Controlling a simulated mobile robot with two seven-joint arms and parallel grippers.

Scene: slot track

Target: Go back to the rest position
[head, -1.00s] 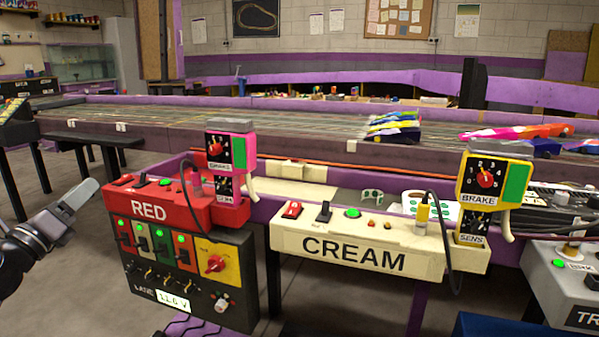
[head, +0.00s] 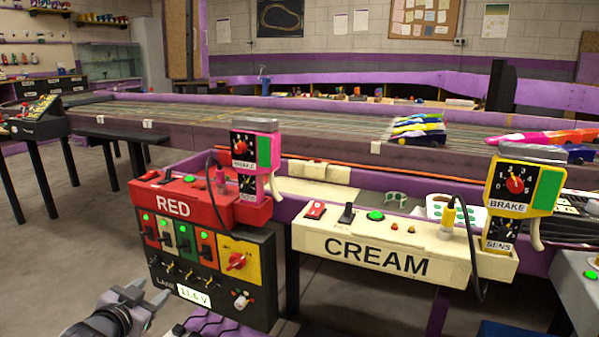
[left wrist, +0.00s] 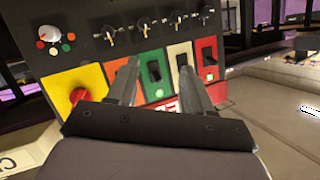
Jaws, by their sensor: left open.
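My left gripper (head: 134,292) is low at the bottom left of the head view, in front of and below the black lane panel (head: 215,272). In the left wrist view its two fingers (left wrist: 160,85) stand apart with nothing between them. Behind the fingers, that view shows the panel's coloured switch plates (left wrist: 155,72), a red knob (left wrist: 78,96) and several small knobs. I cannot tell from the pictures how far the fingertips are from the panel. My right gripper is not in view.
A red box (head: 200,205) with a pink controller (head: 255,165) sits above the panel. A cream box (head: 390,250) with a yellow controller (head: 520,190) is to its right. The slot track (head: 270,118) runs behind, with several cars (head: 415,130). Open floor (head: 80,215) lies to the left.

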